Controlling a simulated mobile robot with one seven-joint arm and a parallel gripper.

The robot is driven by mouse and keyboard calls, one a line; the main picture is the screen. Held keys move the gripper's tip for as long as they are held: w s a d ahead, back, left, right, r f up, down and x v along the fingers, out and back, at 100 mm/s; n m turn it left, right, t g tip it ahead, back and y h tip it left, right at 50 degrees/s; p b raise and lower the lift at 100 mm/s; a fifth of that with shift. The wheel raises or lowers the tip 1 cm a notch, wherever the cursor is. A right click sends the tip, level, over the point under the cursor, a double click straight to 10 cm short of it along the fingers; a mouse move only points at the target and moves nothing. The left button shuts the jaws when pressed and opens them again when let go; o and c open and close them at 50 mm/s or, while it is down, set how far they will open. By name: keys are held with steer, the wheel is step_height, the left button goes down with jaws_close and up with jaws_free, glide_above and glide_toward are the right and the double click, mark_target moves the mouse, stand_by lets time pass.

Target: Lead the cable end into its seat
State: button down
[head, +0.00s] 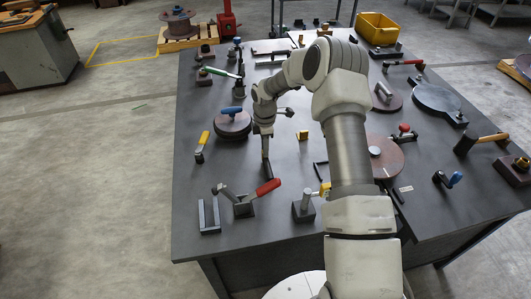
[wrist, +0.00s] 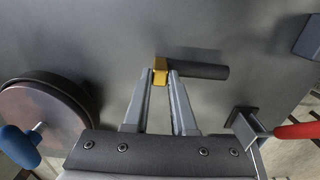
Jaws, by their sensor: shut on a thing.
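My gripper (head: 266,148) hangs over the left part of the dark table, below my bent arm. In the wrist view its two grey fingers (wrist: 161,82) are shut on a small yellow piece (wrist: 160,66). A dark round bar (wrist: 200,69) runs from this piece to the right; the two look like one held part, likely the cable end. In the head view the dark bar (head: 266,170) shows below the fingers, close above or on the tabletop; I cannot tell which. I cannot clearly make out which fitting is its seat.
A red-handled clamp (head: 255,197) stands in front of the gripper, with a grey channel piece (head: 209,217) to its left. A round reel with a blue handle (head: 232,122) is behind and left. A yellow-handled tool (head: 201,147) lies farther left. Bare tabletop (head: 228,165) lies between them.

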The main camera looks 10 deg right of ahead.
step_height(320, 180, up, 3)
steer(key=shift+r+b, duration=0.2)
steer(key=shift+b, duration=0.15)
steer(key=s+d+r+b, duration=0.1)
steer(key=s+d+r, duration=0.5)
steer(key=d, duration=0.3)
steer(key=shift+s+d+r, duration=0.3)
steer(key=shift+d+r, duration=0.05)
steer(key=shift+r, duration=0.25)
step_height(320, 180, up, 5)
steer(key=p, duration=0.4)
steer(key=s+a+b, duration=0.2)
steer(key=s+a, duration=0.1)
steer(key=a, duration=1.2)
steer(key=s+a+b, duration=0.1)
steer(key=s+a, duration=0.2)
steer(key=a, duration=1.3)
step_height(320, 180, down, 7)
steer(key=b, duration=0.4)
steer(key=shift+w+d+b, duration=0.15)
steer(key=shift+w+b, duration=0.15)
steer(key=shift+b, duration=0.05)
steer(key=shift+f, duration=0.1)
